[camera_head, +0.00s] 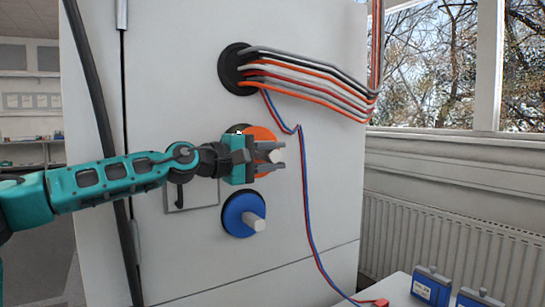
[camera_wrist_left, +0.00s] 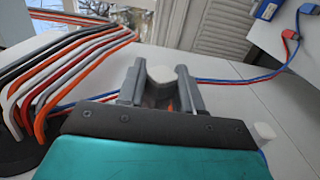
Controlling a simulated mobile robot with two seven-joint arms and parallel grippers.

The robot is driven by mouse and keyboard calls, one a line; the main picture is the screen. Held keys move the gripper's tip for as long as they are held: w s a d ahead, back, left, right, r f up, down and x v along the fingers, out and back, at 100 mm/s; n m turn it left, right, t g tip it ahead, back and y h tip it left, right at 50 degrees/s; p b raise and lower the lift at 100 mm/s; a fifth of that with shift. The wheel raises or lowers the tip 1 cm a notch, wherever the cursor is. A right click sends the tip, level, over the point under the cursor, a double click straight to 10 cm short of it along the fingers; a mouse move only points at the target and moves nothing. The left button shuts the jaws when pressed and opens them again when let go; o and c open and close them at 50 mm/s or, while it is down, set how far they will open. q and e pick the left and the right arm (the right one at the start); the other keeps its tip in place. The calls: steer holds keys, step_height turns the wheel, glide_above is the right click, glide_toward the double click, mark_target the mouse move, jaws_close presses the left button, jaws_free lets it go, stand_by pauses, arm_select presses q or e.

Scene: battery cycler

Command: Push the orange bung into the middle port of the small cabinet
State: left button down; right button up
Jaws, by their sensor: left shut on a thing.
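The orange bung (camera_head: 262,133) is a round disc, partly hidden behind my left gripper (camera_head: 277,153). The gripper is shut on the bung's pale knob, which shows between the fingers in the left wrist view (camera_wrist_left: 161,74). A sliver of orange shows below it. The small cabinet (camera_head: 170,80) is white. A dark edge of its middle port (camera_head: 236,128) shows just left of and above the orange disc; the rest is hidden. I cannot tell whether the bung touches the port or stands off it. My right gripper is in neither view.
Several cables leave the cabinet's top port (camera_head: 228,70) above the gripper. A blue bung (camera_head: 236,212) with a pale knob sits in the lower port. A red and blue cable pair (camera_head: 305,205) hangs just right of the fingers. A white table (camera_head: 392,290) stands at lower right.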

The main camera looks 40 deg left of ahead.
mark_target(257, 152)
arm_select(q)
steer(key=shift+w+a+r, duration=0.1)
steer(key=shift+w+a, duration=0.1)
steer(key=shift+a, duration=0.65)
stand_by(1.1)
steer(key=shift+w+a+p, duration=0.25)
steer(key=shift+a+p, duration=0.1)
steer(key=shift+a, duration=0.55)
stand_by(1.4)
steer(key=shift+w+a+p, duration=0.25)
steer(key=shift+a, duration=0.5)
steer(key=shift+w+a+p, duration=0.2)
steer(key=shift+a+p, duration=0.05)
steer(key=shift+a, duration=0.45)
stand_by(0.9)
steer(key=c, duration=0.7)
jaws_free()
steer(key=shift+c, duration=0.2)
steer(key=shift+o, duration=0.7)
steer(key=shift+f, duration=0.2)
steer(key=o, duration=0.6)
steer(key=shift+r, duration=0.1)
